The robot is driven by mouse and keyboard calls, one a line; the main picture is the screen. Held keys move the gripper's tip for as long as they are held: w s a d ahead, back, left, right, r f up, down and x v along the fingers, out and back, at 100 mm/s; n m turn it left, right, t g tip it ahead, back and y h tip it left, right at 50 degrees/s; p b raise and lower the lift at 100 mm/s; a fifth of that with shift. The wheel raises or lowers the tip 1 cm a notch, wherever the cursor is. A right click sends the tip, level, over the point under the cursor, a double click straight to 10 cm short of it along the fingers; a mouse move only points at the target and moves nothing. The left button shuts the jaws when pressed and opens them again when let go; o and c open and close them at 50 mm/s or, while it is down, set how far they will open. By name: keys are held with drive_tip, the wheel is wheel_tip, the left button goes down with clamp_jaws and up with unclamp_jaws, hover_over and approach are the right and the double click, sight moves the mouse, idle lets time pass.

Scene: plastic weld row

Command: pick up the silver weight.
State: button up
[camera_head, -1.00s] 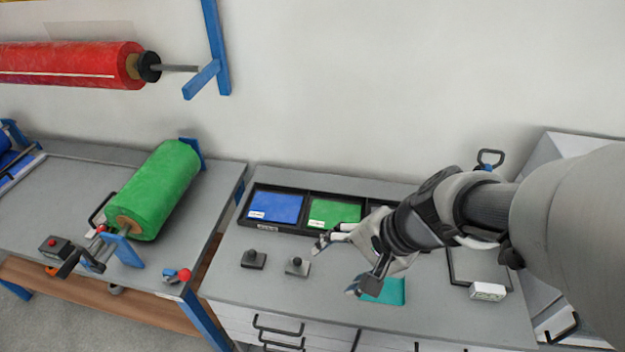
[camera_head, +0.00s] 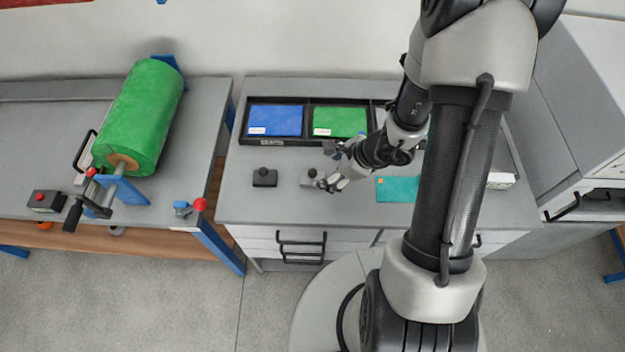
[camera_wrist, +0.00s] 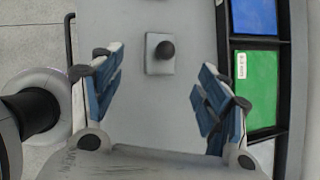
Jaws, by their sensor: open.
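The silver weight (camera_head: 309,178), a light grey block with a dark knob, stands upright on the grey bench. In the wrist view the silver weight (camera_wrist: 153,66) lies ahead, between the lines of the two fingers. My gripper (camera_head: 327,167) is open and empty, just right of the weight in the head view. Its blue-padded fingers also show in the wrist view (camera_wrist: 160,80), apart from the weight. In the head view the fingers partly overlap the weight's right side.
A dark weight (camera_head: 265,178) stands left of the silver one. Behind them is a black tray (camera_head: 285,142) with blue (camera_head: 275,120) and green (camera_head: 340,121) sheets. A teal sheet (camera_head: 397,189) lies to the right. A green roll (camera_head: 140,115) is on the left bench.

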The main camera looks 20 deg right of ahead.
sight(315, 174)
drive_tip(key=b+x, duration=0.2)
drive_tip(key=x, duration=0.7)
drive_tip(key=shift+w+a+f+b, duration=0.1)
drive_tip(key=shift+w+a+b, duration=0.1)
drive_tip(key=shift+w+b, duration=0.15)
drive_tip(key=shift+s, duration=0.15)
clamp_jaws()
idle(0.4)
